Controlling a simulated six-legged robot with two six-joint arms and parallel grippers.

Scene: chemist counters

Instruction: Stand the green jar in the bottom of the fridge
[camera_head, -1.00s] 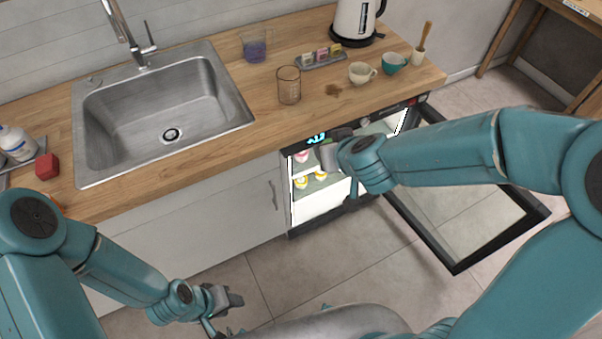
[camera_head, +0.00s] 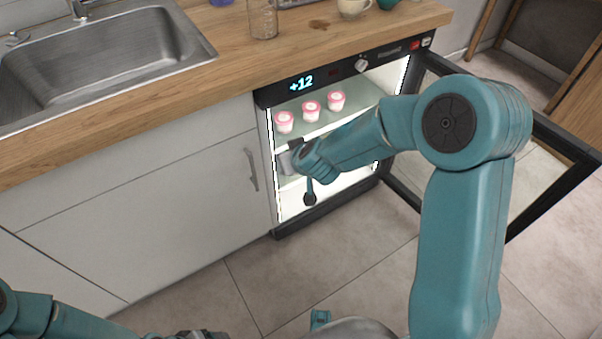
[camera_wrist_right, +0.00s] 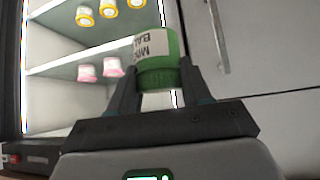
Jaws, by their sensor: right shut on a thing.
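My right gripper (camera_wrist_right: 158,78) is shut on the green jar (camera_wrist_right: 160,68), which has a white label with dark letters. In the head view my right gripper (camera_head: 288,158) is at the fridge's open front, at its left side, below the upper shelf; the jar cannot be made out there. The fridge (camera_head: 378,56) stands open and lit, with "+12" on its panel. Its lower part shows white and partly hidden behind my right arm. My left gripper (camera_head: 203,335) is cut off at the bottom edge, and its jaws are unclear.
Pink-lidded jars (camera_head: 311,108) stand on the upper shelf. Yellow-lidded jars (camera_wrist_right: 108,9) stand on another shelf in the wrist view. The open fridge door (camera_head: 545,165) lies to the right. A cabinet with a handle (camera_head: 250,169) is left of the fridge, the counter above.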

